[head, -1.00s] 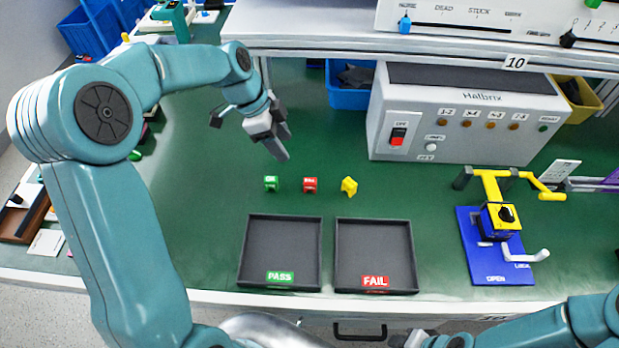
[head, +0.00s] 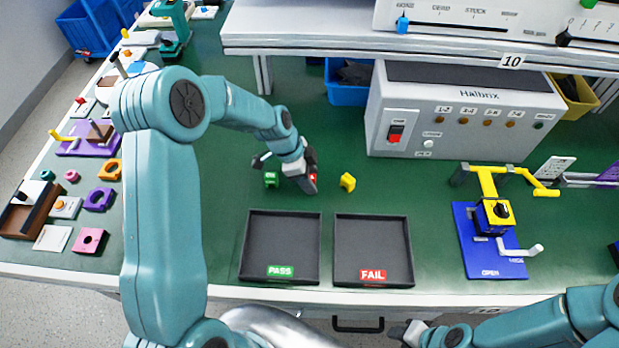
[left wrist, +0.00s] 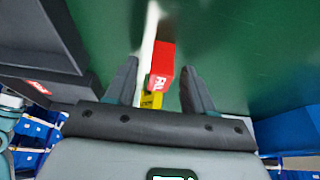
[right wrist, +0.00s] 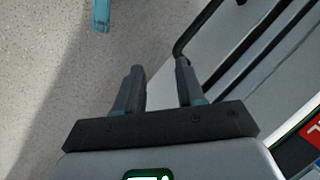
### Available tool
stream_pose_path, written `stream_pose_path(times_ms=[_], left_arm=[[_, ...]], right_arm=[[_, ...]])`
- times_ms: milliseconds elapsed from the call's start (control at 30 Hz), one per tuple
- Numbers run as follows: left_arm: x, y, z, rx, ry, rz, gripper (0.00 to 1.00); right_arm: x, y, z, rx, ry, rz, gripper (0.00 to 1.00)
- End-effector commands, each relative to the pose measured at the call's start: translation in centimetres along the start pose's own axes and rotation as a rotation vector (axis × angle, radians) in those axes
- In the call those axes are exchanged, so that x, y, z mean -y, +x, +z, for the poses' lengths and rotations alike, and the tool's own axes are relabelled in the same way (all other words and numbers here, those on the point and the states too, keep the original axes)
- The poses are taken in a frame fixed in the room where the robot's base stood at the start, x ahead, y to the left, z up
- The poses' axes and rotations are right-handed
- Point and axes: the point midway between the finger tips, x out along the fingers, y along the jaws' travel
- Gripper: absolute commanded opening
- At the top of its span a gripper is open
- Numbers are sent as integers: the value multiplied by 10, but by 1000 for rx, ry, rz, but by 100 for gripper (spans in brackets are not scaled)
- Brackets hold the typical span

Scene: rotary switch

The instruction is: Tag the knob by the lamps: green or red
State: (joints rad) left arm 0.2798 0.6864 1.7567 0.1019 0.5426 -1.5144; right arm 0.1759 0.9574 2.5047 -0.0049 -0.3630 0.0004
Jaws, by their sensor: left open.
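A grey box marked Halbrix (head: 462,144) has a row of amber lamps (head: 465,122) and a green one (head: 538,125); none looks clearly lit. My left gripper (head: 309,184) is open around the red tag (left wrist: 161,66), without visible contact in the left wrist view. The green tag (head: 271,179) stands just left of it. A yellow tag (head: 347,182) stands to the right. My right gripper (right wrist: 158,82) is open and empty, low by the table's front.
Dark PASS (head: 280,228) and FAIL (head: 372,228) trays lie empty in front of the tags. A shelf edge (head: 450,51) overhangs the back. Several loose parts, including a purple ring (head: 99,199), lie at the left end. Green table is free around the tags.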

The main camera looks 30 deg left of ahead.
Motion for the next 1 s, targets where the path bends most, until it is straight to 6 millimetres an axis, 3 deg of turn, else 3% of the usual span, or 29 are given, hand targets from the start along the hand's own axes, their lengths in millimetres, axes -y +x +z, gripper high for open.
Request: stream_pose_path(times_ms=[200, 367, 767, 1000], left_arm=[[0, 1, 0, 0, -1, -1, 50], [0, 1, 0, 0, -1, -1, 0], [1, -5, -2, -1, 0, -2, 0], [2, -39, -17, -2, 1, -7, 0]], right_arm=[[0, 0, 0, 0, 0, 0, 38], [0, 0, 0, 0, 0, 0, 38], [0, 1, 0, 0, 0, 0, 38], [-2, 4, 0, 0, 0, 0, 38]])
